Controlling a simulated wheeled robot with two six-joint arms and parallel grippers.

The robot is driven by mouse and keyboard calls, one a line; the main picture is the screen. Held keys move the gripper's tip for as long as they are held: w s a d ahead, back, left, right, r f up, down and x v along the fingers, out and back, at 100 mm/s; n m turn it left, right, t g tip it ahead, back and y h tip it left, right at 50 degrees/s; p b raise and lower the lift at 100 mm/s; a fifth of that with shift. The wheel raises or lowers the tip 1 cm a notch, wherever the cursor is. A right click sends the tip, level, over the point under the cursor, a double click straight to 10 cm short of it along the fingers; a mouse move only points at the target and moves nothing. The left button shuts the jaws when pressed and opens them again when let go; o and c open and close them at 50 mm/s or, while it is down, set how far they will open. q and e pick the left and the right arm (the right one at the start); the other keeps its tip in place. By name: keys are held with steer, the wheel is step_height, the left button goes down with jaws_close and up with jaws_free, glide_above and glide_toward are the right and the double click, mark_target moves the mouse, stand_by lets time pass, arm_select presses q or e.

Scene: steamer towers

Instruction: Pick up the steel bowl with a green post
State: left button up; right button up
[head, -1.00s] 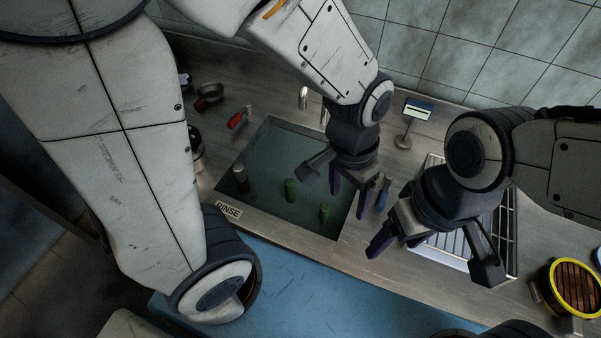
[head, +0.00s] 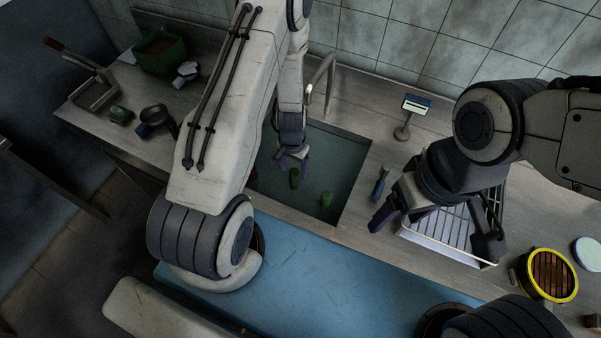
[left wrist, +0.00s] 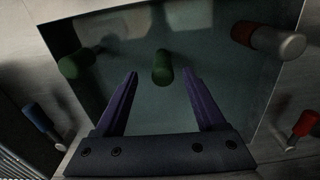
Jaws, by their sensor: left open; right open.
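Two green posts stand in the dark water of the sink (head: 352,190), one nearer my left gripper (head: 294,178) and one to its right (head: 326,198). The water hides whether a steel bowl lies under either post. My left gripper (head: 291,163) is open and empty just above the nearer post. In the left wrist view, that post (left wrist: 162,67) lies between the open fingertips (left wrist: 160,75), and the other (left wrist: 72,66) is to the left. A red-and-grey post (left wrist: 265,40) is at upper right. My right gripper (head: 432,228) is open over the drying rack.
A tap (head: 325,85) rises behind the sink. A blue-handled tool (head: 381,184) lies right of the sink, beside a wire rack (head: 440,240). A small display on a stand (head: 410,115) is behind it. A yellow-rimmed steamer (head: 550,274) is at far right, a green crate (head: 160,55) at back left.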

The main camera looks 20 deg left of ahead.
mark_target(294, 181)
arm_select(q)
step_height(294, 181, down, 4)
steer(key=b, duration=0.3)
steer(key=shift+f, duration=0.2)
steer(key=f+b, duration=0.4)
steer(key=f, duration=0.1)
steer(key=shift+w+a+f, duration=0.1)
steer(key=shift+w+a, duration=0.05)
steer(key=shift+w, duration=0.15)
jaws_close()
